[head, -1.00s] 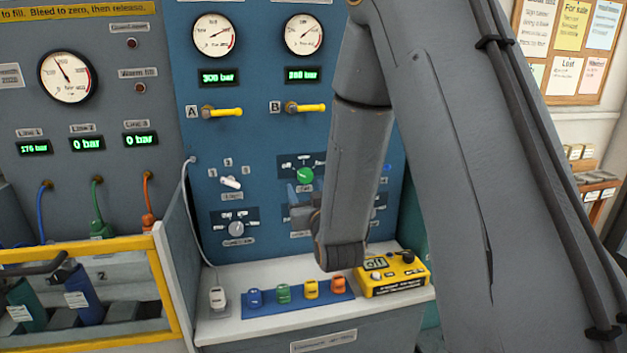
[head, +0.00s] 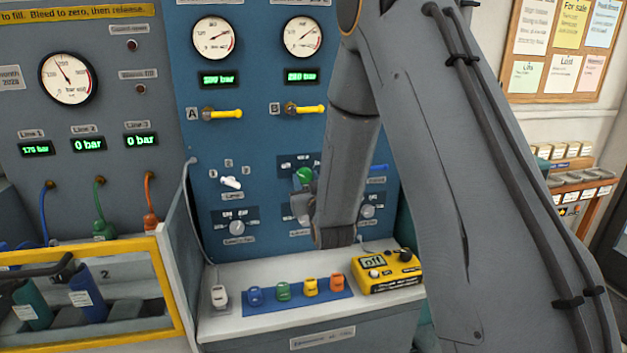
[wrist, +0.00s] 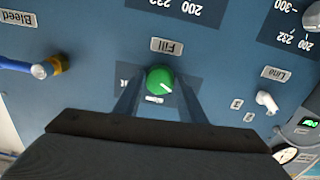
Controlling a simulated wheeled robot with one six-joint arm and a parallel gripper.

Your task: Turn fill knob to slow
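The fill knob is round and green, with a pale pointer mark, and sits on the blue panel in the head view (head: 304,176). In the wrist view, which shows the panel upside down, the knob (wrist: 158,78) is beside a "Fill" label (wrist: 167,46). My gripper (wrist: 160,86) is open, with one finger on each side of the knob. A small gap shows between the knob and each finger. In the head view my gripper (head: 304,196) overlaps the knob's lower edge. The position words around the knob are mostly hidden or too small to read.
A white line switch (head: 231,183) and a grey selector knob (head: 237,227) are left of the fill knob. In the wrist view a bleed fitting (wrist: 54,65) with a blue lever is at left.

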